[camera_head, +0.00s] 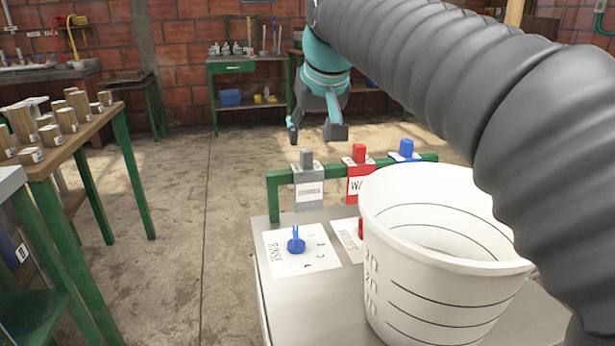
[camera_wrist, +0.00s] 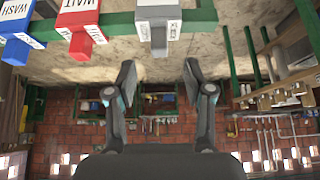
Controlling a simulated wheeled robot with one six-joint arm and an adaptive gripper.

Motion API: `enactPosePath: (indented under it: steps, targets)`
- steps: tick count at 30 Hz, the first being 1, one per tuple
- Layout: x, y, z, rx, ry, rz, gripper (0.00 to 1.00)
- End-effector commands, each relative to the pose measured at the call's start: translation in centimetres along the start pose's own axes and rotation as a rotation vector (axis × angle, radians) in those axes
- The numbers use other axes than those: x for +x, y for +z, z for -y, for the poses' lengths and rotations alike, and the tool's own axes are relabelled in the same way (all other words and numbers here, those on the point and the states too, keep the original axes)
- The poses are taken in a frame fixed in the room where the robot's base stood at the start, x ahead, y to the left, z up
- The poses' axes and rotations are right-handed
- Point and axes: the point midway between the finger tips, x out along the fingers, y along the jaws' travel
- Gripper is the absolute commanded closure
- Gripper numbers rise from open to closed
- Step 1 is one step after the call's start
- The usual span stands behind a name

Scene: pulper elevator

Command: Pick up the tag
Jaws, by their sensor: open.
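Three hanging tags sit on a green rail (camera_head: 273,200): a grey one (camera_head: 308,190), a red one marked WAIT (camera_head: 358,184) and a blue one (camera_head: 406,150). In the upside-down wrist view the grey tag (camera_wrist: 158,22), the red tag (camera_wrist: 80,28) and the blue tag (camera_wrist: 16,32) line the top. My gripper (camera_head: 314,131) is open and empty, above and beyond the grey tag in the head view. In the wrist view the grey tag lies ahead of the gap between my fingers (camera_wrist: 158,78), apart from them. The white bucket hides part of the blue tag.
A white bucket (camera_head: 430,255) stands on the grey table (camera_head: 300,300) below the rail. A RINSE card (camera_head: 285,262) with a blue knob-like piece (camera_head: 296,243) lies left of it, and a red piece shows by the bucket.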

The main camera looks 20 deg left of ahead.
Motion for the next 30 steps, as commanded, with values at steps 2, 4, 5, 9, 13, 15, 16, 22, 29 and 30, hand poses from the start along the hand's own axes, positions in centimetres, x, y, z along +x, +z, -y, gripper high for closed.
enactPosePath:
  steps: [2, 4, 5, 9, 13, 15, 16, 22, 29, 30]
  targets:
    - [1.1, 0.0, -0.1, 0.001, 0.001, 0.002, 0.48]
    - [1.5, 0.0, -0.1, 0.002, 0.001, 0.0, 0.48]
    - [1.6, 0.0, -0.1, 0.002, 0.001, 0.0, 0.48]
    - [2.1, 0.0, -0.2, 0.003, 0.002, 0.001, 0.48]
    - [3.4, -0.1, -0.2, 0.003, 0.002, 0.002, 0.48]
    - [4.4, -0.1, -0.2, 0.003, 0.002, 0.004, 0.48]
    - [4.9, -0.1, -0.2, 0.003, 0.002, 0.003, 0.48]
    - [6.9, -0.2, -0.2, 0.003, 0.002, 0.0, 0.48]
    - [7.0, -0.2, -0.2, 0.003, 0.002, 0.0, 0.53]
    - [7.0, -0.2, -0.2, 0.003, 0.002, 0.0, 0.63]
